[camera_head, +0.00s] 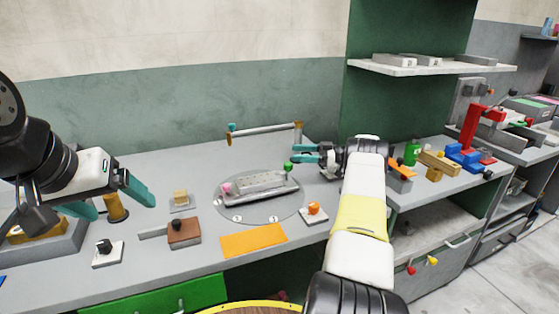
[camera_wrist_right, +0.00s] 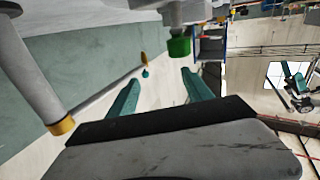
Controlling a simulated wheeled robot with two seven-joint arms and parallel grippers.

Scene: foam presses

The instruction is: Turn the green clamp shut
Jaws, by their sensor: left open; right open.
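The green clamp (camera_head: 288,167) is a small green knob at the right end of a grey mould (camera_head: 262,184) on a round grey plate (camera_head: 285,211). A pink clamp (camera_head: 227,188) is at the mould's left end. My right gripper (camera_head: 297,154) is open and empty, just above and right of the green clamp, apparently not touching it. Its fingers also show apart in the right wrist view (camera_wrist_right: 160,82). My left gripper (camera_head: 122,208) is open at the left.
A metal bar (camera_head: 262,133) with tan ends stands behind the plate. An orange mat (camera_head: 254,240), a brown block (camera_head: 184,232) and an orange knob (camera_head: 314,208) are in front. A yellow cylinder (camera_head: 116,209) is near my left gripper. A shelf (camera_head: 430,66) overhangs the right.

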